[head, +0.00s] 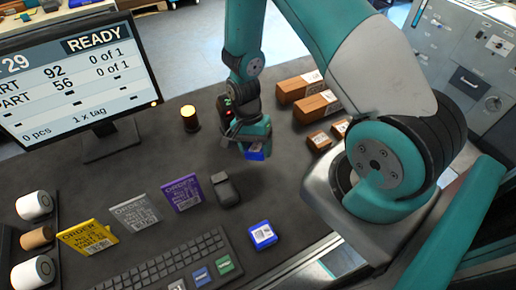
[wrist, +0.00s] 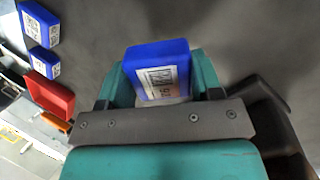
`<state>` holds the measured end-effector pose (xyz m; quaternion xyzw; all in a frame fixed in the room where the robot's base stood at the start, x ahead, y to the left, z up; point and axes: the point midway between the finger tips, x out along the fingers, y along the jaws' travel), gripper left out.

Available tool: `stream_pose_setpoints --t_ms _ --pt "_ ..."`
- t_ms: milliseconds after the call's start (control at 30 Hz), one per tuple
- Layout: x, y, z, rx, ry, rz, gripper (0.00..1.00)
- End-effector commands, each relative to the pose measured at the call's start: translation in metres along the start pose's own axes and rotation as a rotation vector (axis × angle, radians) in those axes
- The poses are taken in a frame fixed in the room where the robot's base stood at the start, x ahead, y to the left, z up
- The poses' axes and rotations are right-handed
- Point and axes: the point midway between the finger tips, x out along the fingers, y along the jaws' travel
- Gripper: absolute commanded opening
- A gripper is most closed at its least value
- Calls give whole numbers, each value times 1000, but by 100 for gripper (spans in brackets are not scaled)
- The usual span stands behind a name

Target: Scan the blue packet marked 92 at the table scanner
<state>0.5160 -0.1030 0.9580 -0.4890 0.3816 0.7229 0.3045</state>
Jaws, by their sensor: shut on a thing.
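My gripper (head: 254,146) is shut on a blue packet (head: 255,155) and holds it above the dark table. In the wrist view the packet (wrist: 158,72) sits between the two fingers (wrist: 160,90), with a white printed label facing the camera. Its number is too small to read surely. A dark device (head: 226,190), which may be the table scanner, lies on the table below and left of my gripper, apart from the packet. Another blue packet (head: 262,235) with a white label lies near the table's front edge.
A monitor (head: 82,75) reads READY, with parts 92 and 56 each at 0 of 1. Order cards (head: 182,193), a keyboard (head: 165,265) and a yellow-lit beacon (head: 190,118) stand on the table. Brown boxes (head: 300,87) are at the right. A red bin (wrist: 50,95) shows at left.

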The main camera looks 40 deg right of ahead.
Motion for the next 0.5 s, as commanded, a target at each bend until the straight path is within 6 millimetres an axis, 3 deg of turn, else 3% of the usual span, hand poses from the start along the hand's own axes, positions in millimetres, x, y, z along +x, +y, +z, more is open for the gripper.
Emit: stream_pose_setpoints --t_ms 200,500 --pt "14 -18 -17 1 0 -1 31" --pt "17 -26 -26 2 0 -1 31"
